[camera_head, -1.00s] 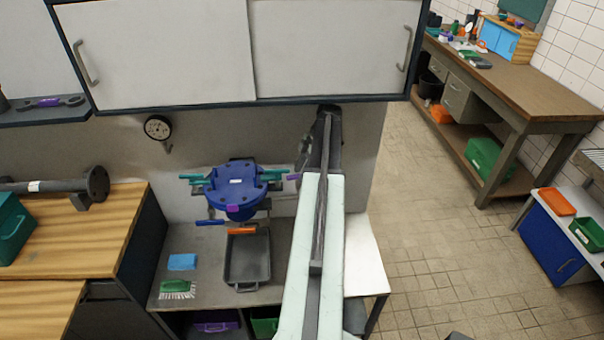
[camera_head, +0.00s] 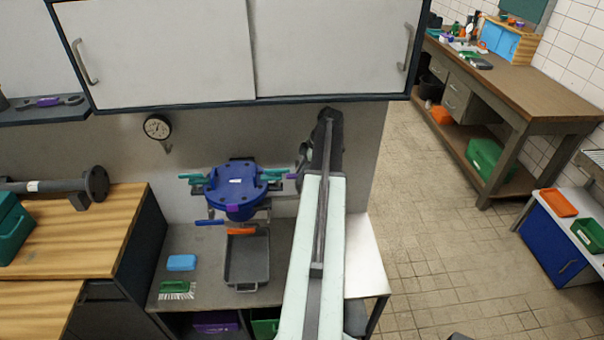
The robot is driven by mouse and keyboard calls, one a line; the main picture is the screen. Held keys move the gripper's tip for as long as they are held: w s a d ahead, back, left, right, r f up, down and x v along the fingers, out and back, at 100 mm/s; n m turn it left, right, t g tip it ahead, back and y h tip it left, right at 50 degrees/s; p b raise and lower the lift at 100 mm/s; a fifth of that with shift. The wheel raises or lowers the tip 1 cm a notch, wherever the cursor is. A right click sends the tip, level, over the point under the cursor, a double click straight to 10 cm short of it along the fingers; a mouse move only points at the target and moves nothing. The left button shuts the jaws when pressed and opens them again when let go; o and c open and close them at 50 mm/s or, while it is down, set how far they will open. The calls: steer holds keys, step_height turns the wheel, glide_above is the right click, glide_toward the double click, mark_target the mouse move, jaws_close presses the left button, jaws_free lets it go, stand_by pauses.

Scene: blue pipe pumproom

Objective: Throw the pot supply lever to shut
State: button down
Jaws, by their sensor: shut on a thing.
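A blue round pot (camera_head: 233,188) with a bolted lid stands against the back wall, above a low grey bench. Teal levers show at its left (camera_head: 196,178) and right (camera_head: 270,174). A blue lever (camera_head: 209,222) and an orange lever (camera_head: 241,231) show below it. A small purple-ended lever (camera_head: 291,177) shows right of the pot, its right part hidden by my arm. My gripper (camera_head: 302,164) is a dark shape at that spot, mostly hidden behind my arm, and is shut on this purple lever. I cannot read which lever is the pot supply.
A grey tray (camera_head: 247,272), a blue sponge (camera_head: 181,262) and a green brush (camera_head: 177,288) lie on the bench below the pot. A gauge (camera_head: 157,127) is on the wall. White cupboards (camera_head: 160,52) hang above. The tiled floor (camera_head: 440,240) at right is open.

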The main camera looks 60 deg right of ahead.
steer(key=c, duration=1.3)
jaws_free()
steer(key=p+v, duration=0.1)
steer(key=v, duration=0.1)
steer(key=p+v, duration=0.2)
steer(key=shift+s+d+f, duration=0.15)
steer(key=shift+s+d, duration=0.05)
steer(key=shift+s, duration=0.05)
steer(key=s+d, duration=0.2)
steer(key=s, duration=0.1)
steer(key=s+d, duration=0.2)
steer(key=s, duration=0.1)
steer(key=s+d, duration=0.2)
steer(key=s, duration=0.1)
steer(key=shift+s+d+f, duration=0.1)
steer(key=shift+s+f, duration=0.05)
steer(key=shift+f, duration=0.2)
steer(key=shift+s, duration=0.1)
